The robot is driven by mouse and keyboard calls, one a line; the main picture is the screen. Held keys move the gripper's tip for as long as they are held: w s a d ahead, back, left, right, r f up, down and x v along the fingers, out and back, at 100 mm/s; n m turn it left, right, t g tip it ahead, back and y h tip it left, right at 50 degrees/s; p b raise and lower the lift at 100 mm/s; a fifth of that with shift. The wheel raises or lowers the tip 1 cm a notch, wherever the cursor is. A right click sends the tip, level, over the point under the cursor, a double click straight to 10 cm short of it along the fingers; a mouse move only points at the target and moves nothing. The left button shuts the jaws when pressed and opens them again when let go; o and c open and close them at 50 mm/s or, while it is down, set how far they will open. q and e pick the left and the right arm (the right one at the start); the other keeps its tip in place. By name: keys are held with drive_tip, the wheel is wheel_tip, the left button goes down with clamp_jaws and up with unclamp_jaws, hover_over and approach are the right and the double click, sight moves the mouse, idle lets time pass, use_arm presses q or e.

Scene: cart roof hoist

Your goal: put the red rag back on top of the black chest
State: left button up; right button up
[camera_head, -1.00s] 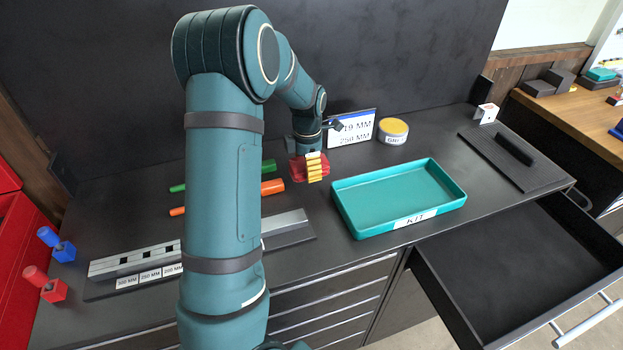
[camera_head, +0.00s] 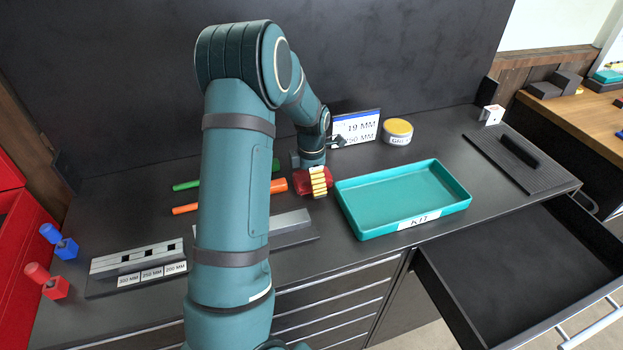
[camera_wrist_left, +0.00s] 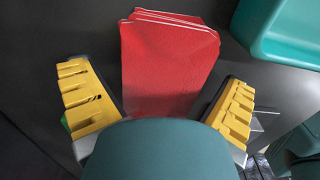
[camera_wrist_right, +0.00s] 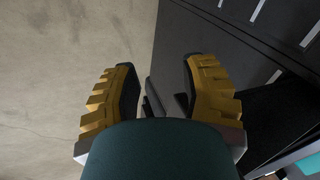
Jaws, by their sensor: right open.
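The folded red rag (camera_head: 303,179) is low over or on the dark worktop, just left of the teal kit tray. My right gripper (camera_wrist_right: 160,80) is open and empty, away from the rag. A black drawer unit (camera_head: 340,300) forms the front below the worktop; I cannot tell whether it is the black chest.
The teal kit tray (camera_head: 358,233) stands close right of the rag. Orange (camera_head: 278,186) and green handles lie to the left. An open drawer (camera_head: 530,270) juts out at right.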

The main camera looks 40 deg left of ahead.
use_arm(q)
drive_tip(key=shift+r, duration=0.15)
wheel_tip(320, 180, up, 12)
drive_tip(key=p, duration=0.2)
drive_tip(key=t+h+p, duration=0.2)
drive_tip(key=t+p, duration=0.2)
drive_tip(key=p, duration=0.3)
approach(306, 178)
drive_tip(key=w+f, duration=0.1)
drive_tip(key=w+d+f+b, duration=0.1)
drive_tip(key=f, duration=0.1)
drive_tip(key=w+f+b, duration=0.1)
drive_tip(key=f, duration=0.1)
drive_tip(key=shift+w+d, duration=0.3)
drive_tip(key=shift+d, duration=0.05)
drive_tip(key=shift+b+x, duration=0.4)
drive_tip(key=shift+x, duration=2.3)
drive_tip(key=shift+s+a, duration=0.1)
drive_tip(key=shift+f, duration=0.35)
drive_tip(key=shift+c, duration=0.3)
